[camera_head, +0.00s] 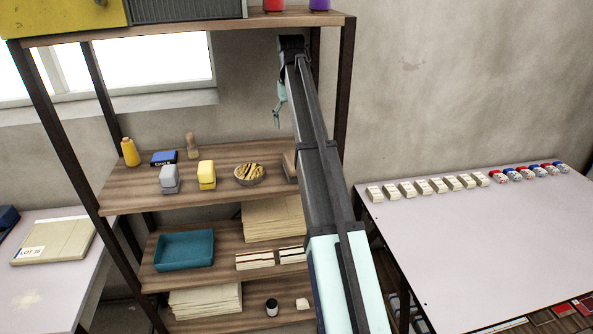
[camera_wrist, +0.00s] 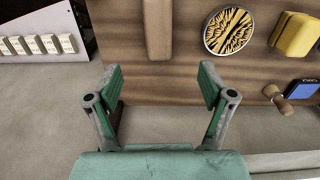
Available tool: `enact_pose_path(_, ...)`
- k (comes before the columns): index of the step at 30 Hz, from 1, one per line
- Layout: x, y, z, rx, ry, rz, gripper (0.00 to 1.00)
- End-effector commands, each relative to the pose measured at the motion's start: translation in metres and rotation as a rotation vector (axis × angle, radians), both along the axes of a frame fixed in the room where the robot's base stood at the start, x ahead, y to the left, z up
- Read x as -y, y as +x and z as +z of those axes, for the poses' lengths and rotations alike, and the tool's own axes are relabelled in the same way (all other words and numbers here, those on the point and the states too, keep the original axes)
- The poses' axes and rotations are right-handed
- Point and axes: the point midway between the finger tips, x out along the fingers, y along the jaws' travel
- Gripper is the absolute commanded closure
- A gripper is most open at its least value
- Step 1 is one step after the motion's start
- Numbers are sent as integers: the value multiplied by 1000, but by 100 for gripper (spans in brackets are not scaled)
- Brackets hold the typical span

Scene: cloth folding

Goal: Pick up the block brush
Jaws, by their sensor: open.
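A plain brown wooden block, which looks like the block brush (camera_wrist: 158,28), lies on the wooden shelf at the top middle of the wrist view. Its upper end is cut off by the picture edge, and no bristles show. In the head view the block brush (camera_head: 290,165) is at the right of the middle shelf, partly hidden by my arm. My gripper (camera_wrist: 160,85) is open and empty, with its fingers apart, and the brush lies beyond the gap between them. In the head view part of my gripper (camera_head: 279,103) shows above the shelf.
A dark post (camera_head: 343,100) stands at right. A table (camera_head: 470,230) with small packs is beyond it.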

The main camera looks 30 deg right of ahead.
Motion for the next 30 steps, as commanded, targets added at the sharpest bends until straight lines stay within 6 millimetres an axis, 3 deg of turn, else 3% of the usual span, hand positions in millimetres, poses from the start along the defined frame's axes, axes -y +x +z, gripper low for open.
enact_pose_path(4, 7, -2, -4, -4, -1, -4, 19)
enact_pose_path(10, 6, -3, -29, -5, 0, -4, 19)
enact_pose_path(22, 5, -2, -99, -5, 0, -4, 19)
enact_pose_path(30, 6, -1, -117, -3, 0, -4, 19)
